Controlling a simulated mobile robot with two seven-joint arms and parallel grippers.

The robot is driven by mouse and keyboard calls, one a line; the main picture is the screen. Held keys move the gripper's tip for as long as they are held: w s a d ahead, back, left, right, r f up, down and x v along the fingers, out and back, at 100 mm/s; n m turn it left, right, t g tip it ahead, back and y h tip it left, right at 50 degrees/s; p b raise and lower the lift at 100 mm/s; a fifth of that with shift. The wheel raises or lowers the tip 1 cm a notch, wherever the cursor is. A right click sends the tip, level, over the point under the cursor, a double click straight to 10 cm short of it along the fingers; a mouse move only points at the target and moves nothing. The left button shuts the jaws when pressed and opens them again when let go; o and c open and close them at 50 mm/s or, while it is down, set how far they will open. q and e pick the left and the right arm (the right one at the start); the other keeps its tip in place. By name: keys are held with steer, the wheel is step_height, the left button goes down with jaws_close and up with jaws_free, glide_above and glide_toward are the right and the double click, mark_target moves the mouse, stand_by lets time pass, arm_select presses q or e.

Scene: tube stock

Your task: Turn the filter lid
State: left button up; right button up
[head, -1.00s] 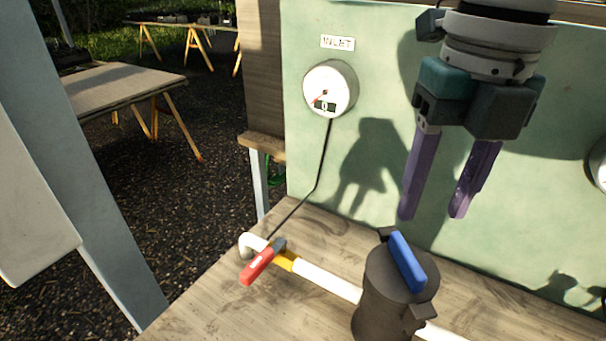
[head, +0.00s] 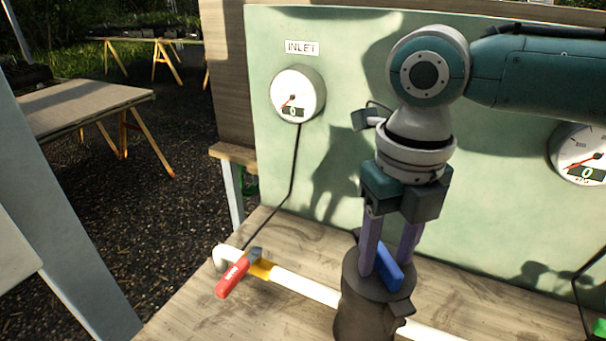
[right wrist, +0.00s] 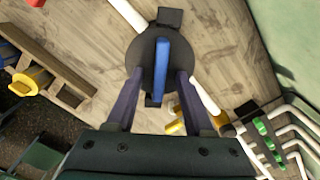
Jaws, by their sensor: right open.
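The filter (head: 362,318) is a dark grey upright canister on the wooden bench, with a white pipe on either side. Its round lid (head: 400,294) carries a raised blue bar handle (head: 389,268). In the right wrist view the lid (right wrist: 142,50) is seen from above, with the blue handle (right wrist: 161,66) running up and down the picture. My right gripper (head: 387,264) points down at the lid, open, with one purple finger on each side of the handle. In the wrist view gaps show between the fingers (right wrist: 160,75) and the handle. My left gripper is not in view.
A red-handled valve (head: 233,278) sits on the white pipe (head: 305,287) left of the filter. A green panel behind bears the inlet gauge (head: 297,94) and a second gauge (head: 582,154) at right. Bare bench (head: 270,318) lies in front of the pipe.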

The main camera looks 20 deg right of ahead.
jaws_close()
stand_by(0.4)
